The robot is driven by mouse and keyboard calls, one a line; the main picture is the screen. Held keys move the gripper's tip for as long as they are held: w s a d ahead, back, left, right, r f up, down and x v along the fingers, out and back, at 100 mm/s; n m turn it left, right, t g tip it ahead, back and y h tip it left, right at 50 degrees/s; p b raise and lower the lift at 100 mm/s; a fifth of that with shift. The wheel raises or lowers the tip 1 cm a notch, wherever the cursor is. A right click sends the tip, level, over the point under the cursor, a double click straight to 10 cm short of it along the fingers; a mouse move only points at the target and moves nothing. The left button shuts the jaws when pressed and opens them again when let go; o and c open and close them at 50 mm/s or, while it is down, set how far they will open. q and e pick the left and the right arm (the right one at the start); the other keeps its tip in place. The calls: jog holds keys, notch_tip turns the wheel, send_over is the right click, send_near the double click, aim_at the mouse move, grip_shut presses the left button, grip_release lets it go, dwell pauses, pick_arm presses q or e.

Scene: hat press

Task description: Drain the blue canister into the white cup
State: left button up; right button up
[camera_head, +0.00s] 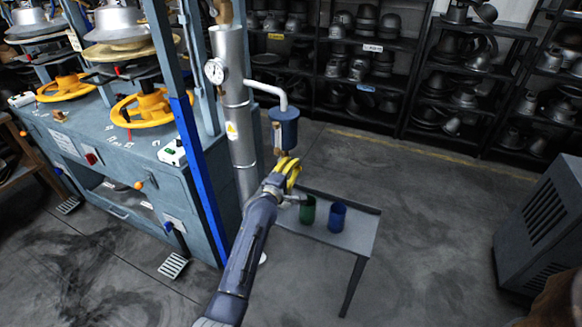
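The blue canister (285,130) hangs on a white bent pipe beside the tall grey column, with a short narrow fitting on its underside. My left gripper (288,172) is just below the canister; yellow curved parts show at its end. Whether its fingers are open or shut, or touch the fitting, I cannot tell. A green cup (307,211) and a blue cup (337,217) stand on the small grey table (350,240), below and right of the gripper. No white cup shows. My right gripper is not in view.
The grey column (236,120) with a pressure gauge (214,71) stands left of my arm. A press machine (115,165) with yellow handwheels fills the left. Shelves of hat moulds line the back. A grey cabinet (545,225) stands at right, with open floor before it.

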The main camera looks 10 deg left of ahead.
pick_arm(q)
jog(key=o, duration=0.4)
jog(key=shift+o, duration=0.2)
jog(key=shift+s, duration=0.15)
jog(key=v, duration=1.1)
jog(key=shift+s, duration=0.35)
jog(key=shift+a, duration=0.15)
jog(key=shift+r, duration=0.1)
